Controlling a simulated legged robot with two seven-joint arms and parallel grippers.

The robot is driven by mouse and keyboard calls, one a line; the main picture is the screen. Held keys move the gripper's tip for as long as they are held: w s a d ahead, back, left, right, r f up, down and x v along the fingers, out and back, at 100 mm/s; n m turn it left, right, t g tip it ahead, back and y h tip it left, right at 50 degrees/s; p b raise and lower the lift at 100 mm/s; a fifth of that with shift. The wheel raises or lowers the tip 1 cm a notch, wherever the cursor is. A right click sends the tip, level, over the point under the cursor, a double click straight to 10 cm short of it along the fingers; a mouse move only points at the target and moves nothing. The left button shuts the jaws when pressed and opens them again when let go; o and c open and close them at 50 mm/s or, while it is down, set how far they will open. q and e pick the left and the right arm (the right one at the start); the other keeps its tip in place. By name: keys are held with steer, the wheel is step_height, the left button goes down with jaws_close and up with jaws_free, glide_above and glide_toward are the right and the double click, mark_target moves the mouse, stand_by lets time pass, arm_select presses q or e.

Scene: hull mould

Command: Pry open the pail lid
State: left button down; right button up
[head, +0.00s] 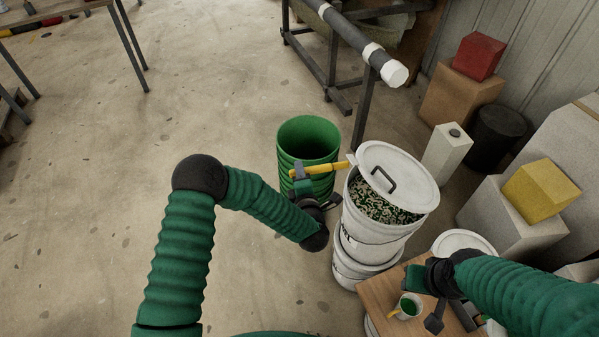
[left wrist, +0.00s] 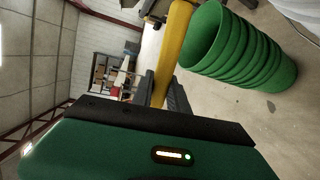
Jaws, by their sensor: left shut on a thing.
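The white pail (head: 372,235) stands right of centre, on top of another white pail. Its white lid (head: 400,170) with a dark handle lies tilted across the top, leaving the near side open. Green and pale bits (head: 375,202) show inside. My left gripper (head: 303,172) is shut on a yellow tool (head: 332,168), left of the pail. The tool's right end is at the lid's left edge; I cannot tell if they touch. The tool also shows between the fingers in the left wrist view (left wrist: 172,50). My right gripper (head: 422,298) is above the wooden table; its opening is unclear.
A stack of green buckets (head: 308,140) stands behind the left gripper. A small cup (head: 406,307) with green contents is on the wooden table (head: 380,292). A pipe on a rack (head: 362,45) is behind. Boxes (head: 520,215) crowd the right.

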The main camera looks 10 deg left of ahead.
mark_target(290, 173)
arm_select(q)
steer(key=shift+w+d+r, duration=0.1)
steer(key=shift+d+r, duration=0.05)
steer(key=shift+r, duration=0.35)
steer(key=shift+w+d+r+p, duration=0.15)
steer(key=shift+d+r+p, duration=0.05)
steer(key=shift+r+p, duration=0.25)
steer(key=shift+s+a+r+p, duration=0.35)
steer(key=shift+a+p, duration=0.1)
steer(key=shift+a, duration=0.1)
steer(key=shift+s+a+r+p, duration=0.3)
steer(key=shift+s+a+p, duration=0.05)
steer(key=shift+a+p, duration=0.15)
steer(key=shift+s+a+r+p, duration=0.3)
steer(key=shift+s+a+p, duration=0.1)
steer(key=shift+a, duration=0.15)
steer(key=shift+s+a+r, duration=0.1)
steer(key=shift+s+a, duration=0.1)
steer(key=shift+a, duration=0.1)
